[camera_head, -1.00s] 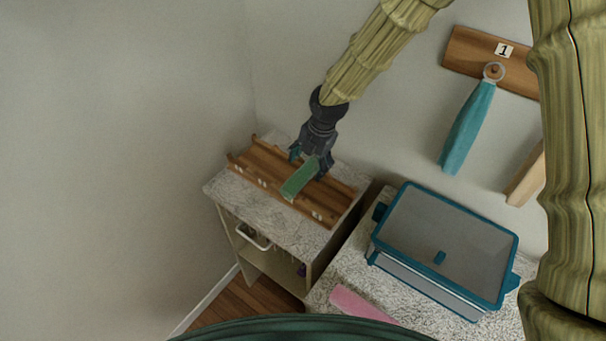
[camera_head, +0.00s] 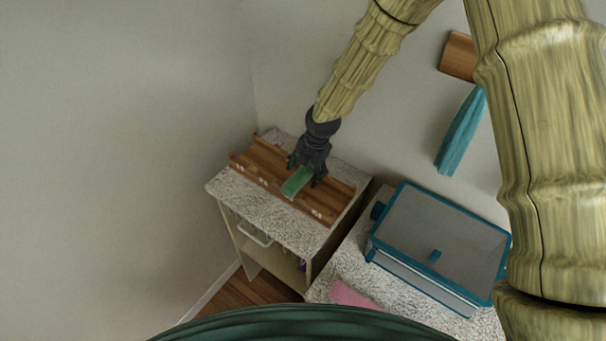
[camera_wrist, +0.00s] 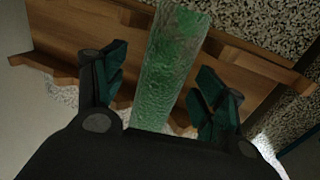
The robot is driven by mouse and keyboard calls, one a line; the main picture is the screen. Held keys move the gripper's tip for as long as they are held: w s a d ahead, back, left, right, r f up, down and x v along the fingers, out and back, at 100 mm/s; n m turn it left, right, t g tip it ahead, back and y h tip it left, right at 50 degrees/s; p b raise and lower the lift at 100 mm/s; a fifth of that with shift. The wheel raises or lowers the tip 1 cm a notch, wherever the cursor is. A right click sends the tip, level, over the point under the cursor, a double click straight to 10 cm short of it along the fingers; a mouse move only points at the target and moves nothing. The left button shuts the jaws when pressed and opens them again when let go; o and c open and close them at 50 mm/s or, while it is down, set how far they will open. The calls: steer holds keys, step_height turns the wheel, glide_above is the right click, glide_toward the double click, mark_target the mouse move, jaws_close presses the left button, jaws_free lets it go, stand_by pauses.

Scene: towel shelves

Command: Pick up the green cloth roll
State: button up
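The green cloth roll (camera_head: 297,181) lies across the wooden rack (camera_head: 262,158) on the speckled cabinet top. In the wrist view the roll (camera_wrist: 168,62) runs lengthwise between the two fingers, with a gap on each side. My gripper (camera_head: 305,174) is open above the rack, over the far end of the roll. In the wrist view its dark green finger pads (camera_wrist: 160,92) stand apart, and neither visibly touches the roll. The roll's near end is partly hidden by the gripper's body in the wrist view.
A blue-rimmed lidded box (camera_head: 440,240) stands on the lower speckled counter (camera_head: 345,265) to the right, with a pink cloth (camera_head: 352,295) nearby. A teal towel (camera_head: 460,133) hangs on the wall below a wooden board (camera_head: 458,55). A wall (camera_head: 120,130) bounds the left side.

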mark_target(305, 169)
steer(key=c, duration=0.9)
steer(key=shift+b+v, duration=0.8)
steer(key=shift+v, duration=0.05)
steer(key=shift+s+a+r+b, duration=0.1)
steer(key=shift+s+r+b, duration=0.35)
steer(key=shift+r+b, duration=0.3)
steer(key=s+b, duration=0.1)
steer(key=s, duration=0.4)
steer(key=s+d+r+b, duration=0.1)
steer(key=s+b, duration=0.1)
steer(key=s, duration=0.2)
steer(key=s+b, duration=0.1)
steer(key=s, duration=0.4)
steer(key=shift+s+d+r+b, duration=0.35)
steer(key=shift+s+d+r, duration=0.05)
steer(key=shift+d, duration=0.1)
